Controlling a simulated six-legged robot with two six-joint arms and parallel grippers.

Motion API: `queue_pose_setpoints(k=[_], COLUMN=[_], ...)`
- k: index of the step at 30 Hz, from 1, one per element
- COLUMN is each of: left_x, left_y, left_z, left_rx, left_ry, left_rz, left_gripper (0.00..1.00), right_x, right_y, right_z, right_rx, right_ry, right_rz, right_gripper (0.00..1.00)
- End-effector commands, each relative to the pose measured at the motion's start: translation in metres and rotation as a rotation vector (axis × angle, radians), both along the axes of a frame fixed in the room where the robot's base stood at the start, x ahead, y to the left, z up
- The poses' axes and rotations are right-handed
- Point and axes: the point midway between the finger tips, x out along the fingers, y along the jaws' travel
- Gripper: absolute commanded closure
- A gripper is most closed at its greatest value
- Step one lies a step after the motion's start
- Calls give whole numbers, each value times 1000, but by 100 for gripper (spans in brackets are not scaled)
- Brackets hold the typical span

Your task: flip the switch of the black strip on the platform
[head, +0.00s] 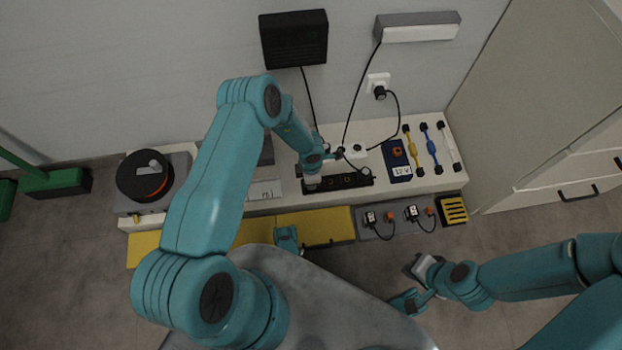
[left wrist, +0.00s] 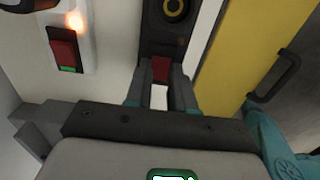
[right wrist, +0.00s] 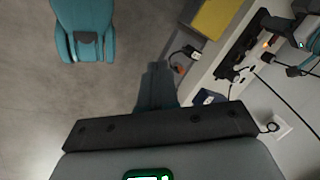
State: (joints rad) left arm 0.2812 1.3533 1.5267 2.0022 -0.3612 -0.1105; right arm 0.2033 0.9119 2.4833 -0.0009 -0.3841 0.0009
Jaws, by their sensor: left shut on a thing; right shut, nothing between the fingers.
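The black strip (head: 352,181) lies on the white platform (head: 437,183) in the head view. In the left wrist view the strip (left wrist: 157,30) shows a yellow-ringed round socket and a red switch (left wrist: 161,70). My left gripper (left wrist: 161,82) is down at the strip's left end, its fingers closed on both sides of the red switch. In the head view my left wrist hides the switch. My right gripper (right wrist: 157,78) is shut and empty above the floor, in front of the platform's right part and apart from everything there.
Behind the black strip is a white strip (head: 355,152) with plugs and cables; its red switch (left wrist: 65,50) has an orange light beside it. A blue box (head: 397,172) stands to the right. Yellow drawers (head: 318,226) line the front. A black cable reel (head: 144,176) stands left.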

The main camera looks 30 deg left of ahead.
Motion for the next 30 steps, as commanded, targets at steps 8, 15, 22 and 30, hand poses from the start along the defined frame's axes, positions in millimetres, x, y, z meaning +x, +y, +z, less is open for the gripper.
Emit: queue_pose_setpoints(k=[8,15,22,30], left_x=[-3,-4,-4,-4], left_y=[7,7,7,6], left_z=[0,0,-1,-1], left_rx=[-150,-200,-199,-199], left_ry=[-120,-152,-151,-150], left_rz=[4,0,0,0], left_gripper=[100,100,100,51], right_x=[-8,-10,-10,-10], right_y=[2,2,2,2], right_z=[12,13,13,13], right_rx=[5,6,7,7], right_ry=[27,35,34,33], right_rz=[3,4,4,4], right_gripper=[100,100,100,100])
